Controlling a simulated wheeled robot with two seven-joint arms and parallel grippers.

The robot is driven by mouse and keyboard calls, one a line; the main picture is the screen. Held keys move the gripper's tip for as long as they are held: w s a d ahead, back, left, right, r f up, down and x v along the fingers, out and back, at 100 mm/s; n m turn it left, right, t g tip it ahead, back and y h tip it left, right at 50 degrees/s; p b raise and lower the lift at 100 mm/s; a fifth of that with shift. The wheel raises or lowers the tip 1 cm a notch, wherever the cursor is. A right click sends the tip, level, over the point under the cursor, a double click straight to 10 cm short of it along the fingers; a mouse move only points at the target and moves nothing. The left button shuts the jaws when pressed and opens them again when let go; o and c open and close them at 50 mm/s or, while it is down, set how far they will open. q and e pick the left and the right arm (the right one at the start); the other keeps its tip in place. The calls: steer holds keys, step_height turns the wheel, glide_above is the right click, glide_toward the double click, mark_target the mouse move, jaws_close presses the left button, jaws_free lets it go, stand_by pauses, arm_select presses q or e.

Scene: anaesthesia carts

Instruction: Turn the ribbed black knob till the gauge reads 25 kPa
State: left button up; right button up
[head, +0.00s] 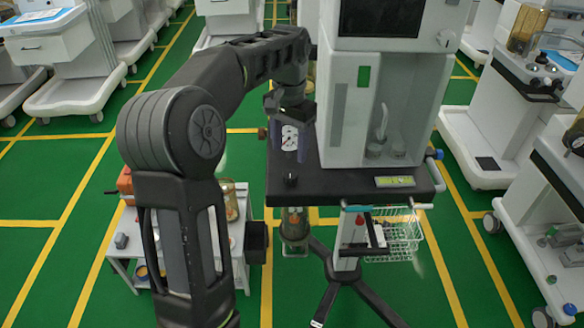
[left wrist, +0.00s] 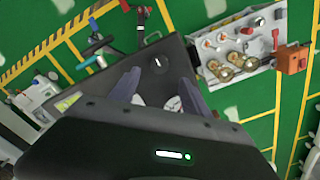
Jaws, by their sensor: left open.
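The black knob (head: 291,180) stands on the dark top of the cart, near its front left corner. In the left wrist view the knob (left wrist: 157,63) shows from above with a white pointer mark, just beyond my fingertips. A white gauge dial (head: 290,138) is behind the knob, partly covered by my gripper. The left wrist view shows parts of two white dials between the fingers; the readings are too small and covered to tell. My left gripper (head: 300,150) is open and empty, above the dials and apart from the knob. My right gripper is not in view.
A white machine (head: 345,130) stands on the cart top to the right of my gripper. A green display (head: 395,181) sits on the front edge, with a wire basket (head: 402,236) below. A low side table (head: 130,250) is left of the cart. Other carts stand farther off.

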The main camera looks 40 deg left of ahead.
mark_target(290, 174)
arm_select(q)
steer(key=shift+f, duration=3.95)
steer(key=shift+c, duration=0.2)
jaws_close()
